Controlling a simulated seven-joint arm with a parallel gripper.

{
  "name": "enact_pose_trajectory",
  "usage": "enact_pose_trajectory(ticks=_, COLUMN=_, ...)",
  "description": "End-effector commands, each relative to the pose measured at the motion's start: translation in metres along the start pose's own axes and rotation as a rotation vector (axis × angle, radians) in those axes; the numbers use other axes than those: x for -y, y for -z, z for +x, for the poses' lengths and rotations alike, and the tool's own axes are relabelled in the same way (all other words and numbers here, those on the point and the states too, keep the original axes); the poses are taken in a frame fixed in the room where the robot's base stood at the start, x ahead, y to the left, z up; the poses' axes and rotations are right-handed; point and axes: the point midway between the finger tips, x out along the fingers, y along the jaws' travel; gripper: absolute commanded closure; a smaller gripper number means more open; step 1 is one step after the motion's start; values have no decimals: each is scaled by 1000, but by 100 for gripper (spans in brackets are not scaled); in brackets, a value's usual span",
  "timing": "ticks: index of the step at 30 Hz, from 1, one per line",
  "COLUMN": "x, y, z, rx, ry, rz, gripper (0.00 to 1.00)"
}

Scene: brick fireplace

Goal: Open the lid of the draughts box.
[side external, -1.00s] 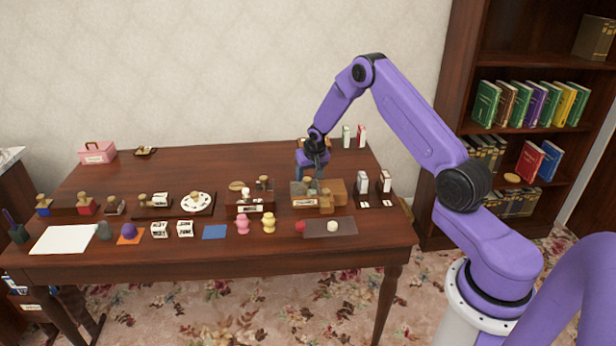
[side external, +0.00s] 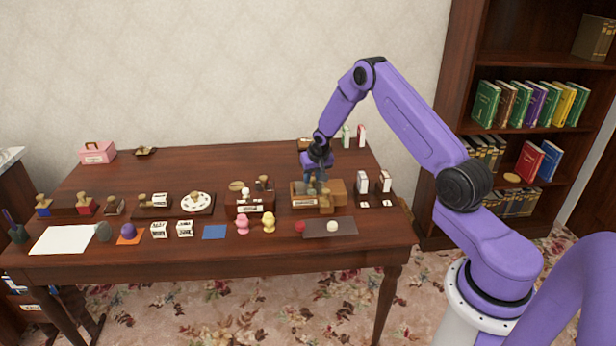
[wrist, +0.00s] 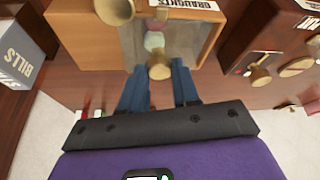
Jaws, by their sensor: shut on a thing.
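The draughts box (wrist: 75,28) is a light brown wooden box with a white "DRAUGHTS" label (wrist: 186,6). It stands right of the middle of the table in the side view (side external: 337,188). Within its frame, a greyish panel or recess shows pale green and pink round shapes; I cannot tell whether they lie under the lid. A round tan knob (wrist: 160,66) is at the box edge nearest my gripper. My gripper (wrist: 160,72) has its blue fingers shut on this knob. In the side view my gripper (side external: 313,184) is over the rear of the box, partly hiding it.
Another tan knobbed piece (side external: 326,203) stands at the box front. A grey "BILLS" box (wrist: 20,50) is close on one side. A dark box with stamps (side external: 250,204) is on the other side. A dark mat (side external: 345,228) with small balls lies in front.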

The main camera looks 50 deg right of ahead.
Motion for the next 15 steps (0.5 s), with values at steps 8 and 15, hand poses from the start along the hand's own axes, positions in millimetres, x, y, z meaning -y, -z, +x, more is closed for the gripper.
enact_pose_trajectory(ticks=8, x=-54, y=-13, z=-6, rx=1, ry=-2, rz=3, gripper=100)
enact_pose_trajectory(ticks=15, x=-59, y=-15, z=-6, rx=1, ry=-1, rz=1, gripper=100)
